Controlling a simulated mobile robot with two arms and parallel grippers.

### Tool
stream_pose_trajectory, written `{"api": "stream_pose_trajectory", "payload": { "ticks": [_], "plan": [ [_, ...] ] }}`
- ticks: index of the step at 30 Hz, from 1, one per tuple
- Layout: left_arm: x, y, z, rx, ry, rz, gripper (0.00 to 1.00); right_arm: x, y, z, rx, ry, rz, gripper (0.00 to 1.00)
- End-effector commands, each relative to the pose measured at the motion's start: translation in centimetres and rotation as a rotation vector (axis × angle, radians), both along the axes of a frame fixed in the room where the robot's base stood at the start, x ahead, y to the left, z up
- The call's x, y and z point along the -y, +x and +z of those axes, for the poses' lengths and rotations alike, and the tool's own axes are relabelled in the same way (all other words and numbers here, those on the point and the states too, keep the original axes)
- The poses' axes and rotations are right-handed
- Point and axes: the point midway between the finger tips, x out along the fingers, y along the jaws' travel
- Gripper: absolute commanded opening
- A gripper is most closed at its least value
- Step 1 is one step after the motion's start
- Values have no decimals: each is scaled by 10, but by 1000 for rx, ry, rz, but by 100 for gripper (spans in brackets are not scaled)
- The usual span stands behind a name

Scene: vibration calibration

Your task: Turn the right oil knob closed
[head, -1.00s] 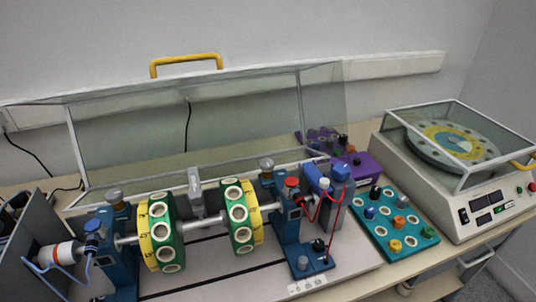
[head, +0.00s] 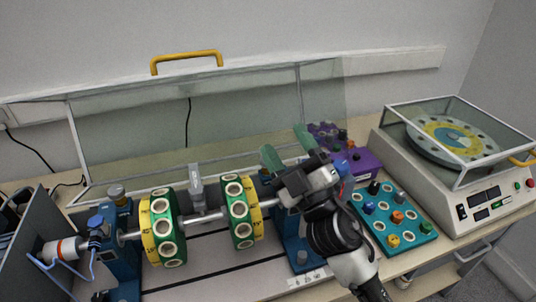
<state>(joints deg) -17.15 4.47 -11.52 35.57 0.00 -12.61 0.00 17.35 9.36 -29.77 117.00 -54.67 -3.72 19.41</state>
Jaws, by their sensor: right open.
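My right gripper (head: 287,149) is open, with two green-padded fingers apart and nothing seen between them. It is over the right blue bearing stand (head: 291,247) of the shaft rig. The matching left oil knob (head: 116,192) stands upright on the left blue stand (head: 121,254). My left gripper is not in view.
Two green-yellow discs (head: 163,228) (head: 240,213) sit on the shaft. The clear cover (head: 140,135) with a yellow handle (head: 186,59) is raised behind. A teal tray of knobs (head: 417,233), a purple block (head: 364,160) and a turntable machine (head: 455,190) are on the right.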

Motion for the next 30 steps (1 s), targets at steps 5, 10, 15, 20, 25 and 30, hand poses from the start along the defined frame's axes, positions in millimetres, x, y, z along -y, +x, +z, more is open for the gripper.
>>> {"api": "stream_pose_trajectory", "payload": {
  "ticks": [5, 10, 15, 20, 25, 30],
  "plan": [
    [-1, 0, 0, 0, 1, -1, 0, -91, -27, 33, 427, -434, 312, 63],
    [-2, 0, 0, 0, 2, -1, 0, -137, -33, 2, 652, -993, 553, 63],
    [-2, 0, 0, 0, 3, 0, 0, -120, 6, -34, 638, -1644, 667, 63],
    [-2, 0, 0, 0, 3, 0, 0, -67, 51, -32, 426, -2143, 632, 63],
    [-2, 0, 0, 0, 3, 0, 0, -27, 72, -14, 223, -2397, 557, 63],
    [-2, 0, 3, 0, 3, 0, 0, -19, 79, -18, 171, -2443, 543, 63]
  ]
}}
